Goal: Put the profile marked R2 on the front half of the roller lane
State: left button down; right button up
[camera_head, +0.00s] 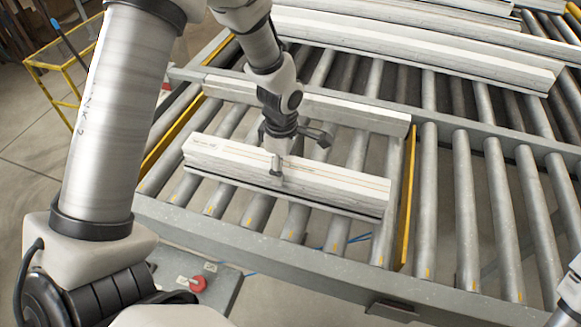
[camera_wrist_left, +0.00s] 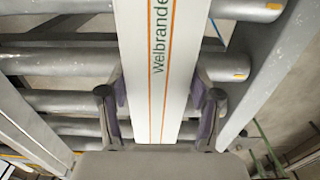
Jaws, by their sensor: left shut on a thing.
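A long white profile (camera_head: 330,184) with thin orange lines lies crosswise over the front part of the roller lane (camera_head: 256,212). Small print at its left end is too small to read, so I cannot confirm the R2 mark. My left gripper (camera_head: 277,172) comes down from above and is shut on this profile near its middle. In the left wrist view the fingers (camera_wrist_left: 160,108) sit on both sides of the profile (camera_wrist_left: 165,60), which shows the letters "Welbrande". A dark strip runs under the profile; I cannot tell if it touches the rollers. My right gripper is not in view.
Another white profile (camera_head: 340,110) lies behind, across the back of the lane. Yellow guides (camera_head: 407,200) edge the lane on both sides. More long profiles (camera_head: 420,52) lie on rollers farther back. Bare rollers are at the right. A red button (camera_head: 198,284) is at the front left.

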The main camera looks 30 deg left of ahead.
aim_at(285, 161)
pick_arm(q)
jog(key=shift+w+f, duration=0.15)
jog(key=shift+w, duration=0.25)
jog(key=shift+w+f, duration=0.15)
jog(key=shift+w, duration=0.2)
jog(key=shift+c, duration=1.1)
grip_release()
jog(key=shift+s+r, duration=0.2)
jog(key=shift+s, duration=0.15)
jog(key=shift+w+r, duration=0.15)
jog(key=shift+r, duration=0.05)
notch_tip(285, 161, up, 11)
jog(key=b, duration=0.2)
jog(key=shift+r, duration=0.2)
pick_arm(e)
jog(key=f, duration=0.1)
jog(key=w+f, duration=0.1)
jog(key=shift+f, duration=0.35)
pick_arm(q)
jog(key=shift+w, duration=0.1)
